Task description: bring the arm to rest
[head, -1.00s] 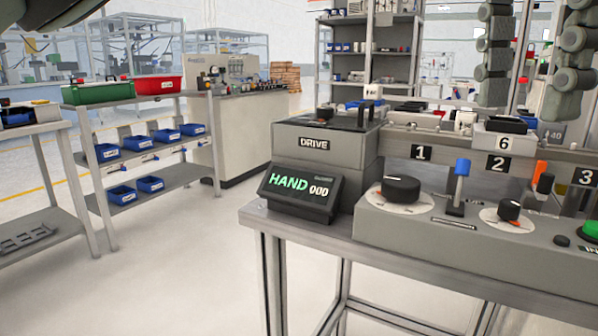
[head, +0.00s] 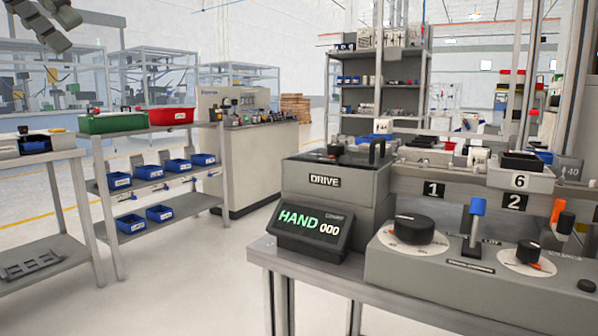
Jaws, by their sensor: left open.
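My left gripper (head: 60,30) shows only in part at the top left corner of the head view, its grey segmented fingers cut off by the frame edge. It is open, is raised well clear of the bench and touches nothing that I can see. The rest of my left arm is out of the picture. My right gripper is not in view.
A shelf cart (head: 150,180) with blue bins stands left. Open floor lies between.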

